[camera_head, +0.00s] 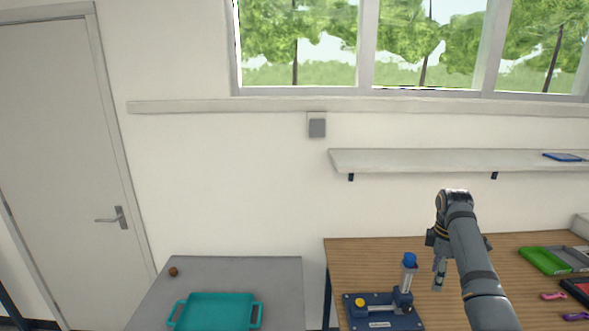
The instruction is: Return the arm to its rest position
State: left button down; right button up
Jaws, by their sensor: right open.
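My right arm (471,252) comes in from the lower right and is raised over the wooden table (350,262). Its gripper (438,284) points down at the end of the arm, partly hidden by the wrist. The gripper is open, and I see nothing held in it. It is just to the right of a dark blue device (382,322) with a blue-capped upright cylinder (408,272). I cannot tell the gap between them. My left gripper is not in view.
A grey table (240,270) at the left holds a teal tray (215,297) and a small brown ball (173,271). A green bin (545,261), pink piece (553,296) and purple piece (576,317) lie right of the arm. A wall shelf (450,160) is behind.

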jog(key=s+a+f+m+t+h, duration=0.1)
jog(key=s+a+f+m, duration=0.25)
jog(key=s+f, duration=0.45)
jog(key=s+a+f+m+t, duration=0.1)
jog(key=s+a+f+m, duration=0.1)
jog(key=s+a+f, duration=0.6)
jog(key=s+a+m+t, duration=0.1)
jog(key=s+a+m, duration=0.15)
jog(key=s, duration=0.55)
jog(key=s+a+m, duration=0.1)
jog(key=s+m, duration=0.2)
jog(key=s, duration=0.5)
notch_tip(320, 180, down, 34)
jog(key=s+d+b, duration=0.2)
jog(key=d+b, duration=0.1)
jog(key=b, duration=0.5)
pick_arm(q)
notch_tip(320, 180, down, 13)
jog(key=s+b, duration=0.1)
jog(key=b, duration=0.4)
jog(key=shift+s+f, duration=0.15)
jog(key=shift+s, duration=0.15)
pick_arm(e)
jog(key=s+d+f+m+g+y, duration=0.1)
jog(key=s+f+g, duration=0.1)
jog(key=s+f, duration=1.6)
notch_tip(320, 180, down, 4)
jog(key=shift+s+r, duration=0.1)
jog(key=shift+s, duration=0.2)
